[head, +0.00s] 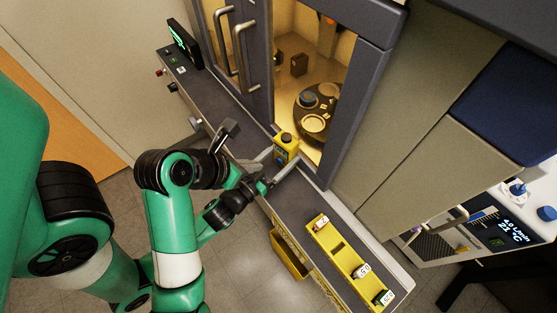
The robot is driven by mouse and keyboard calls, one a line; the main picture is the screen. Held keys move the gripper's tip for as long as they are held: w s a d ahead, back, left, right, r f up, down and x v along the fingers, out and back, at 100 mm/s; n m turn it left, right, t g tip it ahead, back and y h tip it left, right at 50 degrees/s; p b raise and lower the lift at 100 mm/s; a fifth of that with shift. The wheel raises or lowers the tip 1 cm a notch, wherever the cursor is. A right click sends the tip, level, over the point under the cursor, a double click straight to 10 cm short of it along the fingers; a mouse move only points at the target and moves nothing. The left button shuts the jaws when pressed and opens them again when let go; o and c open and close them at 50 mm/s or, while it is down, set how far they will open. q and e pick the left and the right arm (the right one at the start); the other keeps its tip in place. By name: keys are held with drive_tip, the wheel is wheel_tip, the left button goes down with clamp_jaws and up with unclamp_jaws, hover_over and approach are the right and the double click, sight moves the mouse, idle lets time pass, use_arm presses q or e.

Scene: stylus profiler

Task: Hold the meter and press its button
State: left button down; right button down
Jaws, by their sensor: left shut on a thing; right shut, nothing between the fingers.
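The meter (286,151) is a small yellow upright instrument with a dark face and a dark round button (287,138) on top. It is at the front edge of the bench, before the open cabinet. My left gripper (275,166) reaches in from the left and is shut on the meter, its pale fingers along the lower body. The exact contact is small and partly hidden. The button top shows clear, with nothing on it.
A yellow tray (336,247) with several small labelled items lies on the bench at right. The lit cabinet holds a round dark stage (317,105). A black display (183,42) stands at the far left end.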

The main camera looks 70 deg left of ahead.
use_arm(q)
unclamp_jaws()
drive_tip(key=shift+s, duration=0.1)
drive_tip(key=v, duration=1.2)
idle(0.3)
idle(0.3)
